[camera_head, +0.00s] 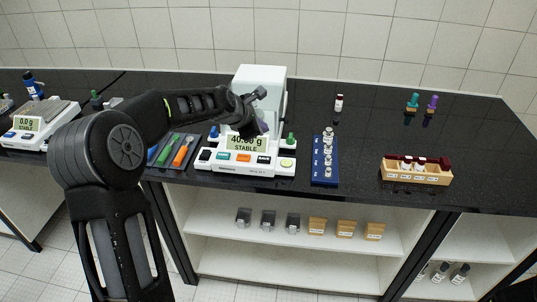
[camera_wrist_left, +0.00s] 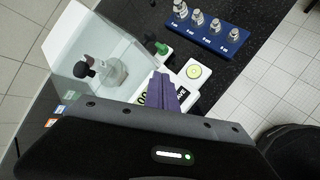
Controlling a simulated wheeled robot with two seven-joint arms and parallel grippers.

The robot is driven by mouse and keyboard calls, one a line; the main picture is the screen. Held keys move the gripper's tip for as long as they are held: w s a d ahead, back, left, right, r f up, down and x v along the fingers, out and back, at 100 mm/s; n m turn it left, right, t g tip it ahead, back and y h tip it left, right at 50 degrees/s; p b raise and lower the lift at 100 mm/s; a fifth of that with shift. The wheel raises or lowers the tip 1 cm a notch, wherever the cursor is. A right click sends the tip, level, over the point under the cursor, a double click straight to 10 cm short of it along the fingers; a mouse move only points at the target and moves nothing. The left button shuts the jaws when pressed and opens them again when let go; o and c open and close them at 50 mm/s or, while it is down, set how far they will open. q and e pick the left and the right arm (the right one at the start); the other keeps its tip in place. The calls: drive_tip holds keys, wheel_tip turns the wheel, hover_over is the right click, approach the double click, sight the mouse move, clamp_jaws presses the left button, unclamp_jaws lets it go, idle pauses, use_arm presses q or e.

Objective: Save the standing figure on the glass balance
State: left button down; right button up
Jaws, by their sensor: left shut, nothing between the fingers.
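The glass balance (camera_head: 230,170) stands near the front of the black bench, its white housing (camera_head: 262,75) at the back. Its display (camera_head: 247,142) reads 40.00 g and STABLE. In the left wrist view, a metal weight (camera_wrist_left: 117,72) stands inside the clear chamber (camera_wrist_left: 75,35), near a black knob (camera_wrist_left: 85,70). My left gripper (camera_head: 262,126) is shut and empty above the balance, beside the display; its purple fingers (camera_wrist_left: 172,96) hide part of the display in the wrist view. My right gripper is not seen.
A blue weight rack (camera_head: 325,158) stands right of the balance, and a wooden box (camera_head: 415,170) farther right. Another balance (camera_head: 40,122) at far left reads 0.0 g. Green (camera_head: 291,139) and blue knobs flank the glass balance.

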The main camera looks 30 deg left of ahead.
use_arm(q)
drive_tip(key=shift+s, duration=0.1)
drive_tip(key=b, duration=0.6)
hover_over(262, 161)
wheel_tip(262, 161, down, 6)
drive_tip(key=shift+f, duration=0.25)
drive_tip(key=shift+f+b, duration=0.55)
drive_tip(key=shift+f, duration=0.6)
drive_tip(key=shift+f, duration=0.1)
idle(0.7)
drive_tip(key=shift+f, duration=0.3)
drive_tip(key=shift+f+b, duration=0.5)
drive_tip(key=shift+b, duration=0.05)
idle(0.7)
drive_tip(key=shift+r, duration=0.1)
drive_tip(key=shift+r+p, duration=0.8)
drive_tip(key=shift+p, duration=0.05)
